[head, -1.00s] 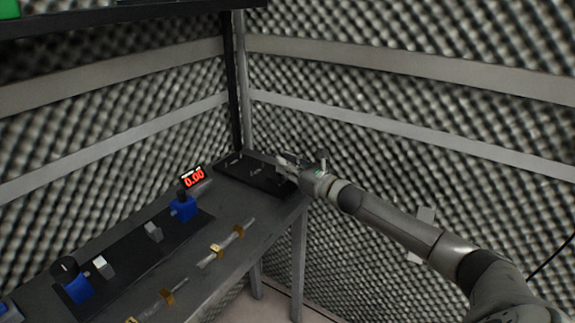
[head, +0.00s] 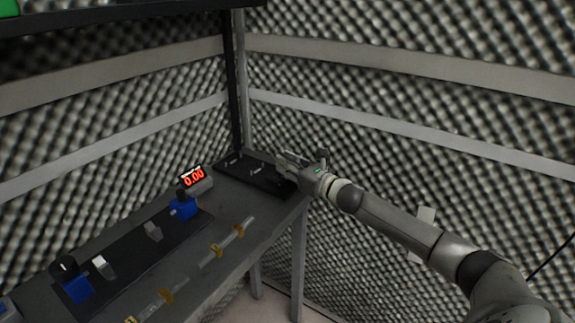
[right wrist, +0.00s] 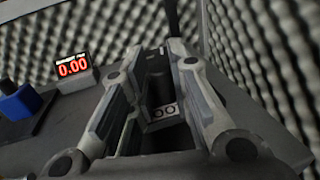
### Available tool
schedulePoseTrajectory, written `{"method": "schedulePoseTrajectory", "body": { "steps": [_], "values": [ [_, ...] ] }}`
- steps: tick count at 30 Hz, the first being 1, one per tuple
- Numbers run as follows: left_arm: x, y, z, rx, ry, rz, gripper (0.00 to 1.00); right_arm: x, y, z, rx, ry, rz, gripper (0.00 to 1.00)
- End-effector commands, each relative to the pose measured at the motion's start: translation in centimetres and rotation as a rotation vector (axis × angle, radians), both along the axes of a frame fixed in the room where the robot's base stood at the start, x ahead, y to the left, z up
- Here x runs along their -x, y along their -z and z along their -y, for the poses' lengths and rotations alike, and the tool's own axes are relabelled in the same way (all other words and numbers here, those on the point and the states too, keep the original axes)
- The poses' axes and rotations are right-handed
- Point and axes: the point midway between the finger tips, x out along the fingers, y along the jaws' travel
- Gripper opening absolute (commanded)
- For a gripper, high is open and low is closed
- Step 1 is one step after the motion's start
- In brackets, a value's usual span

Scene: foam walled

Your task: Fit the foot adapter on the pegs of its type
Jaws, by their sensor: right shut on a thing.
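My right gripper (head: 286,164) is over the right end of a dark board (head: 245,178) at the far end of the bench. Small pegs (head: 256,170) stand on this board, left of the gripper. In the right wrist view, the fingers of my right gripper (right wrist: 163,62) are closed in around a small grey piece with two round holes (right wrist: 163,111). It is probably the foot adapter; it is partly in shadow between the fingers. I cannot tell whether it touches the board or any peg. My left gripper is out of view.
A red-lit display (head: 193,178) reading 0.00 stands left of the board. Blue fixtures (head: 183,209) and a grey block (head: 153,231) stand on a long black mat. Clear pieces with yellow bands (head: 217,250) lie along the front edge. Foam walls enclose the bench.

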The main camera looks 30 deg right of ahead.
Motion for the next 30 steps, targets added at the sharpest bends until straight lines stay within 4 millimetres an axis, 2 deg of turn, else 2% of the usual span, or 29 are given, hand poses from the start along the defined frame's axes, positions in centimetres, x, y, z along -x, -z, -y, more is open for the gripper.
{"method": "schedulePoseTrajectory", "body": {
  "steps": [30],
  "values": [
    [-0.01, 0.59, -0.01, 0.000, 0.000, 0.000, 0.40, 0.00, 0.40, -0.03, -0.001, 0.000, 0.002, 0.00]
  ]
}}
